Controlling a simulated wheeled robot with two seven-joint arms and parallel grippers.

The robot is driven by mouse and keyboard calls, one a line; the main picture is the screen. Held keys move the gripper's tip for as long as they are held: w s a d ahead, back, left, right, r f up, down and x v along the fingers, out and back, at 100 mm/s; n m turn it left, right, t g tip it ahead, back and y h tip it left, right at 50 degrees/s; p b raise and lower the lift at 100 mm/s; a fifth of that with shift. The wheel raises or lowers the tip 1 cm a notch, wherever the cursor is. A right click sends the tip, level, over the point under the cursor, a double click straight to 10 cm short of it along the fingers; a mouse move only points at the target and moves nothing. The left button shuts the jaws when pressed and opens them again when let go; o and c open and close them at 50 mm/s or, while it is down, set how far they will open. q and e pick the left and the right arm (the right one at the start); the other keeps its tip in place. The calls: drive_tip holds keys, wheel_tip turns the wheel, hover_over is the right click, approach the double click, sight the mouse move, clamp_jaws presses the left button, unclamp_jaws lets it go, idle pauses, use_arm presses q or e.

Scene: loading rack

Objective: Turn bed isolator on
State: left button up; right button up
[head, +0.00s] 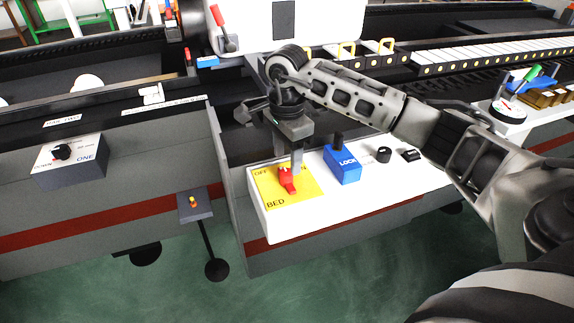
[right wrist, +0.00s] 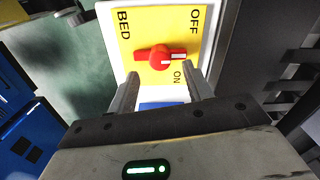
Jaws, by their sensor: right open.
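The bed isolator is a red rotary knob (head: 288,186) on a yellow plate (head: 272,204) marked BED and OFF, at the left end of a white panel. In the right wrist view, the red knob (right wrist: 152,56) lies crosswise, its white-marked end at the right between the OFF and ON labels. My right gripper (head: 296,170) is over the plate, pointing down at the knob, and partly hides it. In the right wrist view, its open fingers (right wrist: 163,76) stand on either side, just short of the knob. Contact cannot be told. My left gripper is out of view.
A blue LOCK block (head: 342,165) stands right of the yellow plate, with a small black knob (head: 384,155) beyond it. A grey box with a knob, marked ONE (head: 85,170), is at the left. A small pedestal (head: 196,206) stands in front.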

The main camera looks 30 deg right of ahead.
sight(287, 172)
drive_tip(key=shift+f, duration=1.9)
drive_tip(key=c, duration=1)
drive_tip(key=shift+o, duration=0.2)
